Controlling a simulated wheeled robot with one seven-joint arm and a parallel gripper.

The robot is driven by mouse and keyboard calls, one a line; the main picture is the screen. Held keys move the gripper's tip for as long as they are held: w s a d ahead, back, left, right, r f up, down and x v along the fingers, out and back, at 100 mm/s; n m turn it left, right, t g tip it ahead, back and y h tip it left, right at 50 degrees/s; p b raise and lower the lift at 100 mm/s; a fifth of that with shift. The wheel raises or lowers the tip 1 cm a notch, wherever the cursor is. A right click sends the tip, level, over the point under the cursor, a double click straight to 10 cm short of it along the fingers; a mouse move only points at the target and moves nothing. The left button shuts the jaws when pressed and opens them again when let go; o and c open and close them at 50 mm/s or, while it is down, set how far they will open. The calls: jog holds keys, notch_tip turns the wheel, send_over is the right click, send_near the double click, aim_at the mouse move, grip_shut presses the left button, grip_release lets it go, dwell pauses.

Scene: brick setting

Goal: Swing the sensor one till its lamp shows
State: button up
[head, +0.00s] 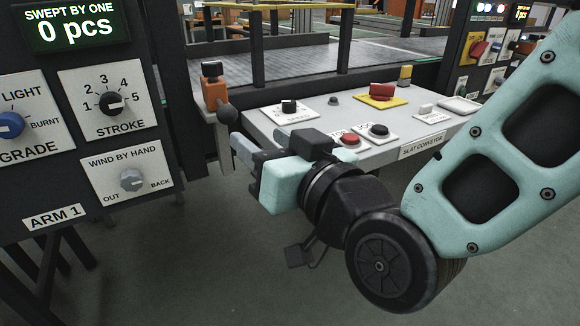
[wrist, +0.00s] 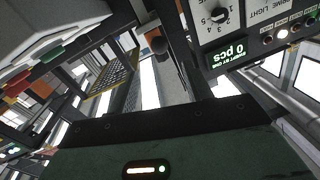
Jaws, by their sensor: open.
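An orange upright housing with a black cap (head: 212,86) stands at the left end of the slat conveyor console; it may be the sensor, but no label shows on it. I cannot make out a lit lamp on the housing. My gripper (head: 248,156) is open and empty, just below and right of the knob, apart from it. In the wrist view my gripper's dark body fills the bottom.
The ARM 1 panel (head: 55,155) with knobs and a green "0 pcs" display (head: 75,28) stands left. The slat conveyor console (head: 280,122) carries a red button (head: 349,140), a black button (head: 378,130) and a red switch (head: 382,90). A lit lamp (wrist: 282,35) shows on a panel in the wrist view.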

jog(key=b+v, duration=0.5)
jog(key=b, duration=0.2)
jog(key=shift+f+b, duration=0.2)
jog(key=shift+b, duration=0.2)
